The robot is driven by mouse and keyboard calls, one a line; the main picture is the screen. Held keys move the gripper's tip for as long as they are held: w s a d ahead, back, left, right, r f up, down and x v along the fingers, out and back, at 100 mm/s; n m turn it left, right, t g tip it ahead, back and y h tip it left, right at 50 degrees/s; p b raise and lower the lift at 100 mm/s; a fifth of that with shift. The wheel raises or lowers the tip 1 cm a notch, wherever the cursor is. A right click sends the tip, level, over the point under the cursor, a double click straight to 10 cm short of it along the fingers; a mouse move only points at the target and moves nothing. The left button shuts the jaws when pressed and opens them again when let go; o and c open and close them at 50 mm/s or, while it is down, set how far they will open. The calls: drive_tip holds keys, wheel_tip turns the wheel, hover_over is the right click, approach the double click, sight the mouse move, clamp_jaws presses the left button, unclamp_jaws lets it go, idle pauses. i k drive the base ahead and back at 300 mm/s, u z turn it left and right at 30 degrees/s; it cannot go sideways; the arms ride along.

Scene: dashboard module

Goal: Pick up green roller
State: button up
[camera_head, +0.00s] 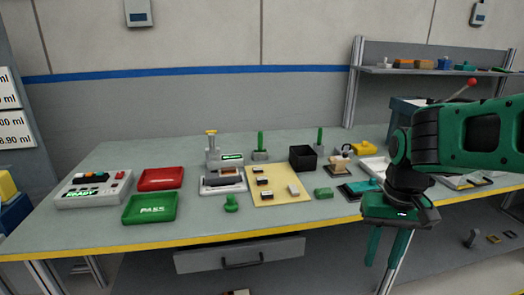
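A small green upright piece (231,203) with a round top stands near the front middle of the table. A short green block-like piece (323,193) lies to its right, beside the yellow mat. Two green upright rods, one left (260,142) and one right (320,137), stand in grey bases at the back. I cannot tell for sure which of these is the green roller. My gripper (382,264) hangs at the right, in front of the table's front edge, pointing down. Its two fingers are apart with nothing between them. It is clear of all the green pieces.
The yellow mat (262,204) holds several small parts. A grey device (212,178), a black bin (302,158), a red tray (160,179), a green PASS tray (135,212) and a button panel (75,199) surround it.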

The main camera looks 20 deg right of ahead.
sight(260, 134)
drive_tip(key=z, duration=0.05)
drive_tip(key=i, duration=1)
drive_tip(key=u, duration=0.1)
